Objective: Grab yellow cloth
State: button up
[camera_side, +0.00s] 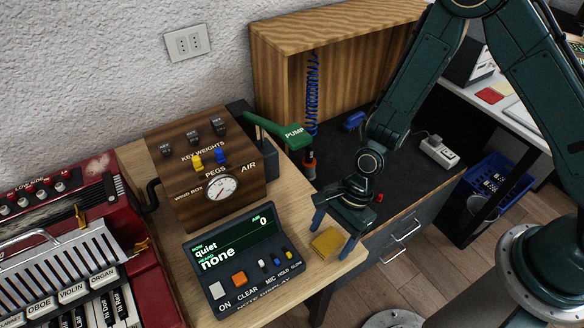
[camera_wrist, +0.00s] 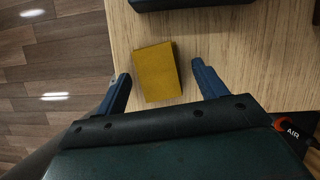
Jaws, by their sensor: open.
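The yellow cloth (camera_side: 328,242) is a small folded square lying flat at the right edge of the wooden table. In the wrist view the yellow cloth (camera_wrist: 157,72) lies between and slightly beyond the fingertips of my gripper (camera_wrist: 160,72). My gripper (camera_side: 332,228) is open, with one blue finger on each side of the cloth. It holds nothing. I cannot tell exactly how high the fingertips are above the table.
The note display (camera_side: 237,262) with its buttons stands left of the cloth. A red accordion (camera_side: 75,245) is at far left. The table edge drops to the floor close by the cloth.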

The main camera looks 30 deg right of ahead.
aim_at(331, 238)
jog(key=c, duration=1.1)
jog(key=shift+o, duration=0.2)
jog(key=shift+r, duration=0.2)
notch_tip(331, 238, up, 20)
jog(key=shift+f, duration=0.15)
dwell(0.7)
